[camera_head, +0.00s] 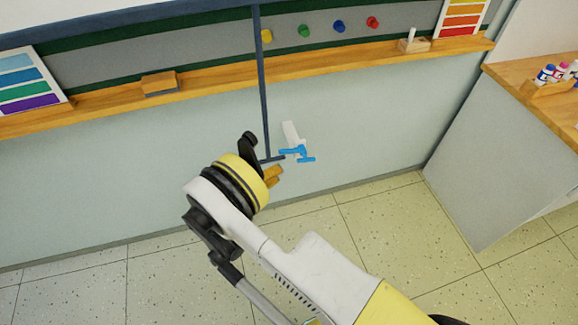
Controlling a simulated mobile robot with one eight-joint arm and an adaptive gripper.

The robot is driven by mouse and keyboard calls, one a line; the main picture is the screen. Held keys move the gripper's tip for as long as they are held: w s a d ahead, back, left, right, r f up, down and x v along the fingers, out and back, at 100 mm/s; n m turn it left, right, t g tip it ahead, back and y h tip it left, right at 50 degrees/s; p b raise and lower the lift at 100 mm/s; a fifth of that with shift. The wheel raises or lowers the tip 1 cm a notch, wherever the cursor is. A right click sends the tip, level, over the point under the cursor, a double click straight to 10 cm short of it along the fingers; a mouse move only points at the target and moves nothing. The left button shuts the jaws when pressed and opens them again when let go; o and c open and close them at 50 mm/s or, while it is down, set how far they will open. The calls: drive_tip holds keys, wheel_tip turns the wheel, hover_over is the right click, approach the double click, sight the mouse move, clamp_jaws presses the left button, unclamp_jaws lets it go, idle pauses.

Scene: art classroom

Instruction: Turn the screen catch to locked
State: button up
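A bright blue handle (297,153), which looks like the screen catch, sits low on the pale wall panel. A small white plate (291,132) rises above it, leaning a little to the left. I see no marking that tells its locked side. My gripper (273,175) is just left of and below the blue handle in the picture, with a small gap between them. Its orange tips look close together, but my yellow wrist hides much of it, so I cannot tell whether it is open or shut. Nothing shows held in it.
A dark upright bar (262,90) ends in a short crosspiece right beside the handle and my gripper. A wooden ledge (215,78) runs above, with an eraser (160,83) and a chalk holder (413,45). A counter (530,75) stands at right. Tiled floor (385,215) is open below.

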drive_tip(key=shift+v, duration=1.05)
